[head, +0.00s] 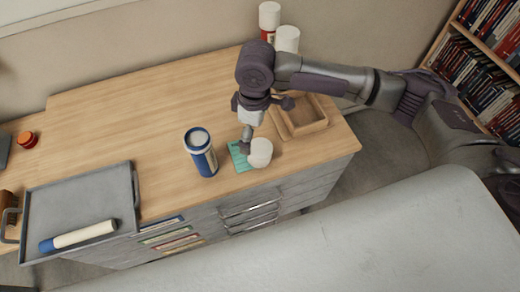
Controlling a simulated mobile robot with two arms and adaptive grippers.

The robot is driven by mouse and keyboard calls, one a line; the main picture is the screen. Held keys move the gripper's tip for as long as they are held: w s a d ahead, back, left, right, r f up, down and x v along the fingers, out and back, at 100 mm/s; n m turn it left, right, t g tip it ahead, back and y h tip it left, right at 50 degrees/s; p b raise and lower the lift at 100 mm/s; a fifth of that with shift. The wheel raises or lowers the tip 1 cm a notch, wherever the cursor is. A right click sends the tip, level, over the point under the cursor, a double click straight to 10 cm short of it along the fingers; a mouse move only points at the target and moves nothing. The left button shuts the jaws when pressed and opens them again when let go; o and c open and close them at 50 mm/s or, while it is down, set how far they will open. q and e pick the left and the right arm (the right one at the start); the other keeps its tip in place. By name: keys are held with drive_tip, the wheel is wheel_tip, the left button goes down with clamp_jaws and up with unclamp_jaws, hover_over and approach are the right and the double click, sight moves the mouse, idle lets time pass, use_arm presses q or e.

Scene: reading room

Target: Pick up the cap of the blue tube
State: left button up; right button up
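A blue tube (203,161) with a pale band and pale round top stands upright near the front edge of the wooden counter. A short white cap-like cylinder (260,153) is to its right, at the edge of a teal card (238,158). I cannot tell whether it is the blue tube's cap. My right gripper (246,146) points down just left of the white cylinder, close to it or touching it. Its fingers are too small and overlapped to show whether they are open or shut. My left gripper is not in view.
A grey tray (82,195) at the left holds a lying white-and-blue tube (78,236). An open wooden box (303,129) stands right of the gripper. White cylinders (287,38) stand behind. A small orange-red jar (27,139) is far left. The counter's middle is clear.

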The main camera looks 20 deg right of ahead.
sight(260, 148)
drive_tip(key=shift+h, duration=0.3)
drive_tip(key=f, duration=0.2)
drive_tip(key=d+f, duration=0.1)
drive_tip(key=f, duration=0.2)
drive_tip(key=f+p, duration=0.1)
drive_tip(key=f, duration=0.1)
drive_tip(key=shift+w+d+f, duration=0.25)
drive_tip(key=shift+w+d, duration=0.1)
drive_tip(key=f, duration=0.3)
drive_tip(key=f+p, duration=0.1)
drive_tip(key=shift+d+f, duration=0.15)
drive_tip(key=shift+d, duration=0.1)
drive_tip(key=shift+f, duration=0.45)
drive_tip(key=c, duration=0.9)
